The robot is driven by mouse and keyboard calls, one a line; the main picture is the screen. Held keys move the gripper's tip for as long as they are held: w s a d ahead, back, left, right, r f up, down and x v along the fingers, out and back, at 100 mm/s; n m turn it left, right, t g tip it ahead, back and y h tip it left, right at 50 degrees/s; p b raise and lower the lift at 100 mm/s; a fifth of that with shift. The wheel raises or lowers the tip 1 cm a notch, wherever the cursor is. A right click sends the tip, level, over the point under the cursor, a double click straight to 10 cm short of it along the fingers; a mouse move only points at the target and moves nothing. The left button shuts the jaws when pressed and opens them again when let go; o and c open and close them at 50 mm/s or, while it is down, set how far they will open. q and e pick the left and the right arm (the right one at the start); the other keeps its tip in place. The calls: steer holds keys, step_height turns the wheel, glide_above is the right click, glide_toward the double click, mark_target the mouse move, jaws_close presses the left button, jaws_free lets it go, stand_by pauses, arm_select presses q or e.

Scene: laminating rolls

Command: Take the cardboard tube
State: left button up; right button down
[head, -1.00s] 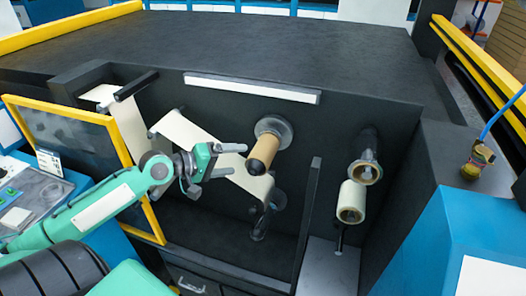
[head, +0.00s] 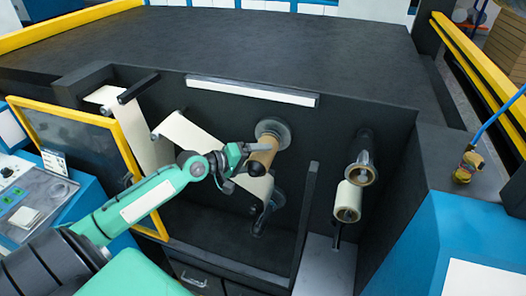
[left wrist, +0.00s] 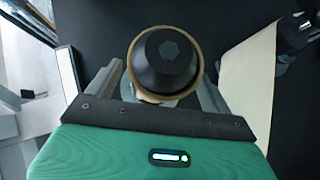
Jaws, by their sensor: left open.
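The tan cardboard tube (head: 263,156) sits on a spindle that sticks out of the dark machine wall, with a grey round flange (head: 273,131) behind it. A black cone-shaped end (left wrist: 168,62) faces me in the left wrist view, ringed by the tube's rim (left wrist: 131,70). My left gripper (head: 254,158) is open at the tube. In the left wrist view its two fingers stand on either side of the tube, with some gap visible on the left. Whether either finger touches it I cannot tell. My right gripper is not in view.
A cream web (head: 190,133) runs over rollers left of the tube. Another cream roll (head: 348,197) hangs at the right beyond a dark upright divider (head: 306,210). An open yellow-framed door (head: 75,110) stands at the left. The machine top (head: 280,45) is clear.

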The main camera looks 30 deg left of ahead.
arm_select(q)
steer(key=shift+w+d+f, duration=0.15)
steer(key=shift+w+d, duration=0.05)
steer(key=shift+w, duration=0.15)
steer(key=shift+c, duration=0.4)
steer(key=c, duration=1)
